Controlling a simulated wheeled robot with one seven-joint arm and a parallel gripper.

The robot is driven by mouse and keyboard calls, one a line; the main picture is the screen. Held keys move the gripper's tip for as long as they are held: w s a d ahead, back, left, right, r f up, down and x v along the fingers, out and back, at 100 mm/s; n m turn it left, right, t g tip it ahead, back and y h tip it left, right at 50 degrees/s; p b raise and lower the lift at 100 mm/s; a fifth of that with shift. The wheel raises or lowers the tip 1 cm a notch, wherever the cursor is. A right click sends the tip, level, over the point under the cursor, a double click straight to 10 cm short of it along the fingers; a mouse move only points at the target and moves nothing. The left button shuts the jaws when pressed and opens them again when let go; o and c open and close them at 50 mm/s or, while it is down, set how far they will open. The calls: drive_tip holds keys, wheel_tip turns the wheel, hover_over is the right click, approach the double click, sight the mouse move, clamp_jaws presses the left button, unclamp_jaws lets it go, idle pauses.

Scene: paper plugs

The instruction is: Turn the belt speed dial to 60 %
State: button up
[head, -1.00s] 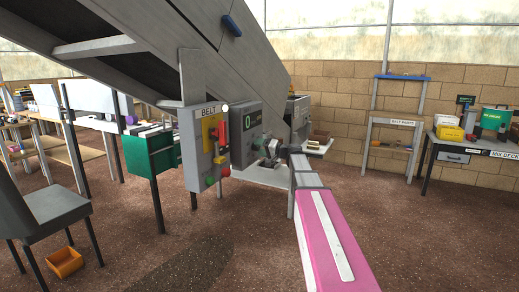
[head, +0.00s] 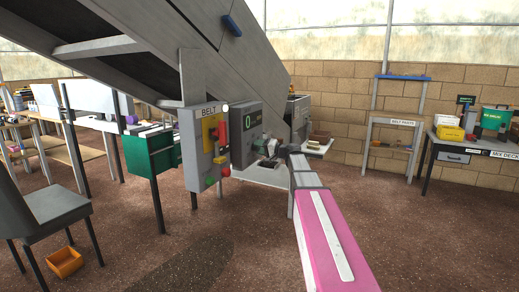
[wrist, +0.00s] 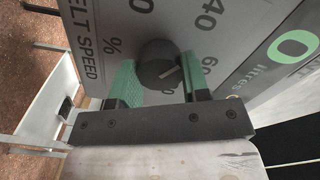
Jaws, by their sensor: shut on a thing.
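The belt speed dial (wrist: 158,62) is a round black knob with a pale pointer line, on a grey panel lettered "BELT SPEED %" in the wrist view. The pointer slants right and slightly up, roughly between the 40 and 60 marks; its exact reading is hard to tell. In the head view my gripper (head: 266,149) is at the grey control box (head: 243,143), hiding the dial.
A BELT switch box (head: 202,145) with a red lever and coloured buttons stands just left of my gripper. The sloping conveyor (head: 150,45) rises above. A small shelf (head: 317,147) is to the right. Open floor lies in front.

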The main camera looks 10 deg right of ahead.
drive_tip(key=m, duration=1)
drive_tip(key=shift+m, duration=0.4)
idle(0.4)
drive_tip(key=o, duration=0.9)
drive_tip(key=shift+s+d, duration=0.1)
drive_tip(key=v, duration=1)
drive_tip(key=shift+s+d, duration=0.2)
drive_tip(key=shift+d, duration=0.1)
